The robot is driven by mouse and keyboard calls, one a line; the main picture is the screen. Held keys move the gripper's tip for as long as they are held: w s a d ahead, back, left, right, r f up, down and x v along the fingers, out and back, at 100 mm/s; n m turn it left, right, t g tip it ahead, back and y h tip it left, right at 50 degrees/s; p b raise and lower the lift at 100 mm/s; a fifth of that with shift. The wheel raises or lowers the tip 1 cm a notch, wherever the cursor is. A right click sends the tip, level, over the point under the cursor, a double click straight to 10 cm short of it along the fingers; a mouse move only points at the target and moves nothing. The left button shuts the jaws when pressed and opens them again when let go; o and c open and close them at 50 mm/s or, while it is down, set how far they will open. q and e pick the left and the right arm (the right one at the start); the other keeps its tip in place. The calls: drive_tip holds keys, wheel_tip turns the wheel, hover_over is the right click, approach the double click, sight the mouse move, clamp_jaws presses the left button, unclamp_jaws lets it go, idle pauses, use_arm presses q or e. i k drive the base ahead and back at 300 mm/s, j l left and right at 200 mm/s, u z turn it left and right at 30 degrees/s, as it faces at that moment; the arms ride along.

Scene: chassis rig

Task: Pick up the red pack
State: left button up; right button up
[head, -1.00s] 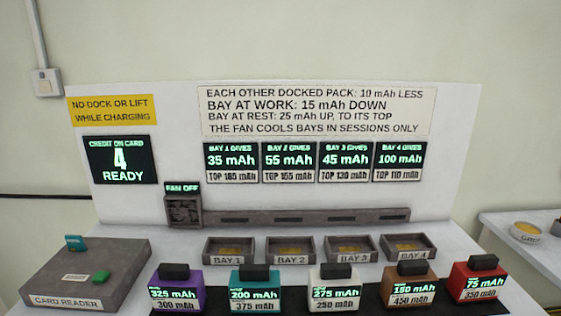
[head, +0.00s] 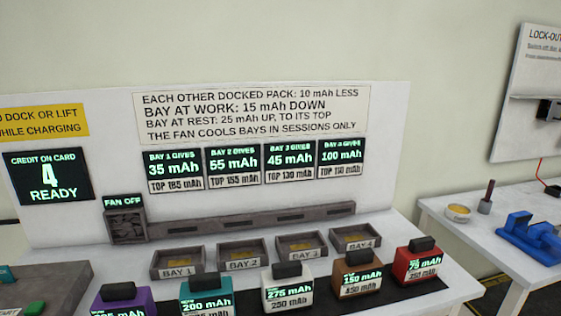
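The red pack (head: 421,263) stands upright at the right end of a row of packs on a dark mat (head: 400,298) at the front of the bench. It has a black top grip and a display reading 75 mAh above a label that looks like 350 mAh. To its left stand a brown pack (head: 358,275), a white pack (head: 289,293), a teal pack (head: 207,299) and a purple pack (head: 123,302), the last cut by the frame edge. Neither of my grippers is in view.
Bay 1 (head: 177,272), Bay 2 (head: 239,264), Bay 3 (head: 297,254) and Bay 4 (head: 355,244) are empty behind the packs. A sign reads FAN OFF; the credit display (head: 48,176) reads 4 READY. A second table (head: 465,228) at right holds a blue device (head: 532,238).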

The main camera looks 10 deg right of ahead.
sight(418, 261)
drive_tip(key=z, duration=1.35)
drive_tip(key=i+l, duration=0.1)
drive_tip(key=l, duration=0.15)
drive_tip(key=i+l+u, duration=0.1)
drive_tip(key=l, duration=0.15)
